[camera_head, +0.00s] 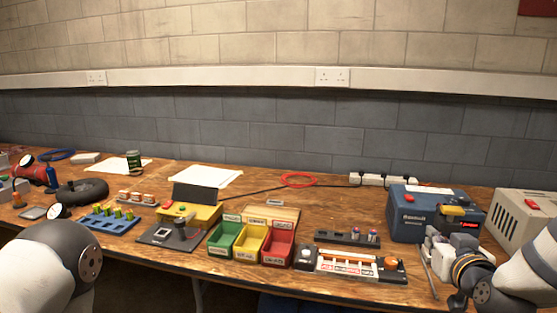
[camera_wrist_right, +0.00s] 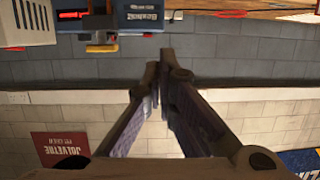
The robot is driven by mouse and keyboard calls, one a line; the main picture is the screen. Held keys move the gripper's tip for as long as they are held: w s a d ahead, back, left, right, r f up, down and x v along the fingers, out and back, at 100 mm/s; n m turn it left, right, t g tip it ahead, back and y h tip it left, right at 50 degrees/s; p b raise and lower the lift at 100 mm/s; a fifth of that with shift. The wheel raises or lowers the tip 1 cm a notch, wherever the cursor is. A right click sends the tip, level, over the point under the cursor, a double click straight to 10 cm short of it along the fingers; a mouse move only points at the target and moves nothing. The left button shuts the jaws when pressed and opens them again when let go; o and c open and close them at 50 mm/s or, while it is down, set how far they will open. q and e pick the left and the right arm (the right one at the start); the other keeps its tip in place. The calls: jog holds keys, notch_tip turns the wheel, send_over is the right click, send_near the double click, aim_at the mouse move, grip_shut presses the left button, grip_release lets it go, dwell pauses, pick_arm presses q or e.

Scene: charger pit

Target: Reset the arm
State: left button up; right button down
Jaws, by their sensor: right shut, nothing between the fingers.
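My right arm (camera_head: 525,265) comes in at the lower right of the head view, its dark wrist low over the table's front right. In the right wrist view my right gripper (camera_wrist_right: 159,72) is shut, its two fingers meeting at the tips with nothing between them. Behind it are the grey and pale wall, upside down. My left arm (camera_head: 45,270) shows only as a grey rounded link at the lower left of the head view. The left gripper is out of view.
A blue box (camera_head: 405,225) and a beige vented case (camera_head: 513,215) stand near the right arm. Green, yellow and red bins (camera_head: 251,240) stand mid-table. A tyre (camera_head: 82,191) lies at the left. Bare wood shows around the red cable (camera_head: 298,180).

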jog(key=s+a+f+n+g+y, duration=0.1)
jog(key=s+a+f+g, duration=0.3)
jog(key=s+f, duration=0.55)
jog(key=s+a+f+g+y, duration=0.2)
jog(key=s+a+f+g, duration=0.3)
jog(key=f, duration=0.7)
jog(key=s+f+g, duration=0.3)
jog(key=s, duration=1)
jog(key=s+f+g, duration=0.3)
jog(key=s+g, duration=0.1)
jog(key=s, duration=1)
jog(key=shift+a+f+n, duration=0.2)
jog(key=shift+a+n, duration=0.1)
jog(key=shift+a, duration=0.1)
jog(key=shift+s, duration=0.1)
